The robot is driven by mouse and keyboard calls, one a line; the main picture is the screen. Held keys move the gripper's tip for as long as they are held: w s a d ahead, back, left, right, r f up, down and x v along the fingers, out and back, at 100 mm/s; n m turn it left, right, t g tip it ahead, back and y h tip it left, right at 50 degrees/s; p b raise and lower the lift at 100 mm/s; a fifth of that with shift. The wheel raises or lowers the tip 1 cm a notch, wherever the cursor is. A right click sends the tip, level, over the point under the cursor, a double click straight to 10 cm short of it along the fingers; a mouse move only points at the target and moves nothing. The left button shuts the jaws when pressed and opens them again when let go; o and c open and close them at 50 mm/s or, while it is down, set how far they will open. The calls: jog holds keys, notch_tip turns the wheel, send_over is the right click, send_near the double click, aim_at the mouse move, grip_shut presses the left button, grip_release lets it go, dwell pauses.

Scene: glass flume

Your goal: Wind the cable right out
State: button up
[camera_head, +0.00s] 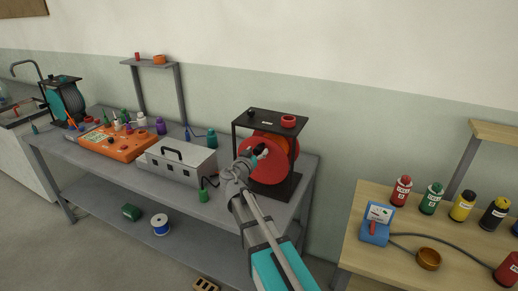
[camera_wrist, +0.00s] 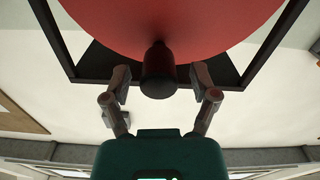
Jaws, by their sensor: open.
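A red cable reel (camera_head: 278,163) stands upright in a black frame (camera_head: 274,118) at the right end of the grey bench. In the wrist view the red reel disc (camera_wrist: 160,22) fills the top, with a dark crank knob (camera_wrist: 158,72) sticking out from it. My gripper (camera_head: 257,152) is at the front face of the reel. In the wrist view its two fingers (camera_wrist: 158,82) are open, one on each side of the knob, with gaps showing on both sides. The cable itself is hard to make out.
A grey metal box (camera_head: 180,162), an orange panel (camera_head: 118,142) and several small bottles stand on the bench to the left. A second reel with a teal disc (camera_head: 70,101) stands at the far left. A wooden table (camera_head: 375,255) with several bottles is at the right.

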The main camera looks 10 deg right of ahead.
jog(key=shift+x, duration=1.35)
grip_shut()
jog(key=shift+a, duration=0.1)
